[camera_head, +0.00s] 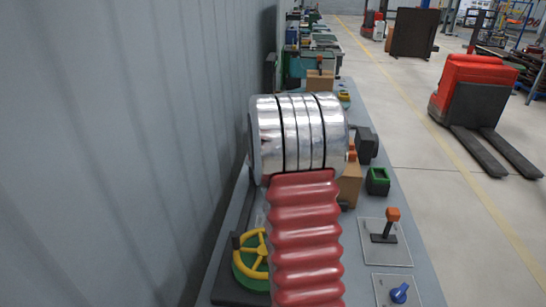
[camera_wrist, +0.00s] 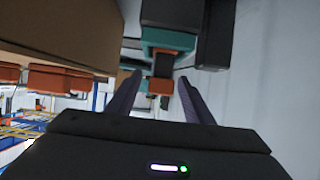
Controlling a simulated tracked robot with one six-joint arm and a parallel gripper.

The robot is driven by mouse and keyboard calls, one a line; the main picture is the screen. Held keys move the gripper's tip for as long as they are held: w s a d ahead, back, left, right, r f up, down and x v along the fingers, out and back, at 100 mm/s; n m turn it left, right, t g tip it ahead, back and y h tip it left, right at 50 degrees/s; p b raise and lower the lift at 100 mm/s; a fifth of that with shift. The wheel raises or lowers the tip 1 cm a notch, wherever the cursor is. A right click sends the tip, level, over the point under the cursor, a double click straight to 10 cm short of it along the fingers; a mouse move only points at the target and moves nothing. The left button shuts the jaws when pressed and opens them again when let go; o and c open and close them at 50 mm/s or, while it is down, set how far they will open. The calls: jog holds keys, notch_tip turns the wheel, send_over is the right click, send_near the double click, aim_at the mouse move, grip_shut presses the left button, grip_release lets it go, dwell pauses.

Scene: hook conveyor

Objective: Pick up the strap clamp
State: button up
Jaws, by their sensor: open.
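My gripper (camera_wrist: 160,82) shows in the wrist view, with its two dark fingers apart. Between and beyond the fingertips is a teal piece (camera_wrist: 168,40) with an orange-brown part (camera_wrist: 160,86). I cannot tell whether this is the strap clamp, or how far it is from the fingers. Nothing is clearly held. In the head view I cannot make out the strap clamp for certain. The large silver and red ribbed shapes in the foreground hide the middle of the bench, and my fingers do not show there.
The grey bench (camera_head: 420,262) carries a yellow handwheel (camera_head: 251,254), an orange-topped lever (camera_head: 388,222), a blue knob (camera_head: 399,293) and a green open box (camera_head: 377,181). A wall (camera_head: 130,150) runs along the left. A red pallet truck (camera_head: 470,90) stands on the floor at right.

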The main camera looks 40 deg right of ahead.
jog(key=shift+c, duration=0.4)
grip_shut()
dwell(0.4)
jog(key=shift+r, duration=5)
jog(key=shift+a, duration=0.1)
